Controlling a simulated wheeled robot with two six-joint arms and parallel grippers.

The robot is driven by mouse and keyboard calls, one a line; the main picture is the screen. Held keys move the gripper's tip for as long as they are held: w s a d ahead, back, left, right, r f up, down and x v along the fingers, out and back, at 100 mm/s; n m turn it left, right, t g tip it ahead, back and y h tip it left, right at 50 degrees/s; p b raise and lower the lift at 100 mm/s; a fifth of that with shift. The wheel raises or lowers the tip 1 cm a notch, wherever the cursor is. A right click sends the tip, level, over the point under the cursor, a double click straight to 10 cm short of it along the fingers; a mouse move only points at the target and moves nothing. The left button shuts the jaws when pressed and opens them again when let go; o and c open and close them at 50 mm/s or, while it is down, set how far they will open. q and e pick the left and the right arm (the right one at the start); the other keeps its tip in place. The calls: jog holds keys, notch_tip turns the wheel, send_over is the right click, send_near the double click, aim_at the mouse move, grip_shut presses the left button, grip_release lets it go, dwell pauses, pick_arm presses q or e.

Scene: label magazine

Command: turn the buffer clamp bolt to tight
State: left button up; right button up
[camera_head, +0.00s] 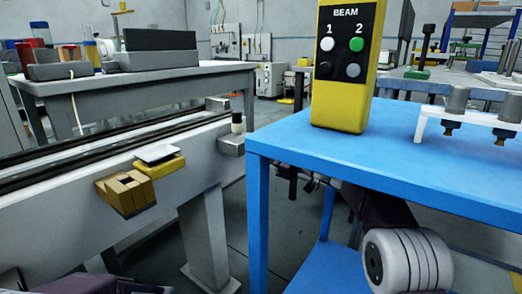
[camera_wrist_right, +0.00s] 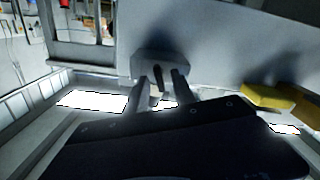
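In the right wrist view a grey block (camera_wrist_right: 158,66) sits against the side of the pale beam. The two dark fingers of my right gripper (camera_wrist_right: 161,88) reach up to it. They stand apart, with a small beige and dark piece (camera_wrist_right: 157,92) between them, possibly the clamp bolt. I cannot tell whether they grip it. My right gripper is hidden there, and my left gripper is out of frame.
A yellow bracket (camera_head: 160,166) and a brass-coloured block (camera_head: 126,192) stick out from the rail side; a yellow part also shows in the wrist view (camera_wrist_right: 267,97). The blue table (camera_head: 280,145) bears a yellow BEAM button box (camera_head: 343,100). My right arm passes under its top.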

grip_shut()
jog(key=m, duration=1.8)
jog(key=shift+w+d, duration=0.2)
jog(key=shift+f, duration=0.1)
dwell(1.4)
